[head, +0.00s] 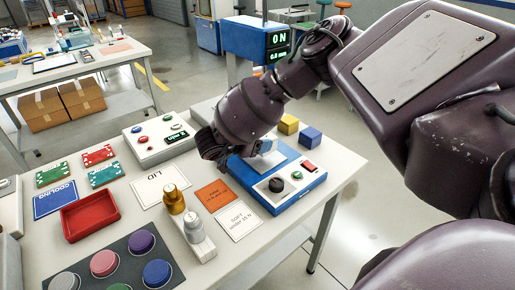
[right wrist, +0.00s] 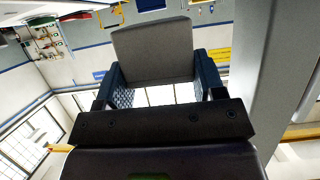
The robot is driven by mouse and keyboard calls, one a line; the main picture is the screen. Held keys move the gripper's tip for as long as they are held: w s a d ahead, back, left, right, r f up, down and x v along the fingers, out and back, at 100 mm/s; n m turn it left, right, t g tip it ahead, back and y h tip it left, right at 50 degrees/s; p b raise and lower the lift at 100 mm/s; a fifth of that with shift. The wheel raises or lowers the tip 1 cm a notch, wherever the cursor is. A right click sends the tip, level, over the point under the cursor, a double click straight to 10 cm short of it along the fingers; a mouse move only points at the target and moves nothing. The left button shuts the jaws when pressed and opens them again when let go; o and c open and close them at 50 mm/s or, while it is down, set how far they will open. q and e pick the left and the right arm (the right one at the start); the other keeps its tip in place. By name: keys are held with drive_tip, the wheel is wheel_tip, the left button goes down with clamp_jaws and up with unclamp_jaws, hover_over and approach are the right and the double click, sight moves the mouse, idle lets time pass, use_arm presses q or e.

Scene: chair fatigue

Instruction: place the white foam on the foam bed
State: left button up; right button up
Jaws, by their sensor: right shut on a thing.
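My right gripper (head: 250,148) reaches down over the blue device at the right of the table. It is shut on the white foam (right wrist: 153,50), a pale grey-white block held between both fingers in the right wrist view. In the head view only a small pale part of the foam (head: 266,147) shows beside the fingers. The foam bed appears to be the pale flat plate (head: 281,160) on the blue device, just below and beside the gripper. I cannot tell whether the foam touches it. My left gripper is not in view.
A yellow cube (head: 288,124) and a blue cube (head: 310,137) stand behind the device. An orange card (head: 215,194) and a white card (head: 238,221) lie to its left. A white control box (head: 155,139), a red tray (head: 90,217) and a round-slotted dark mat (head: 85,265) are further left.

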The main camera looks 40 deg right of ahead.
wheel_tip(320, 180, down, 3)
drive_tip(key=shift+r, duration=0.1)
drive_tip(key=o, duration=1)
drive_tip(key=v, duration=1.2)
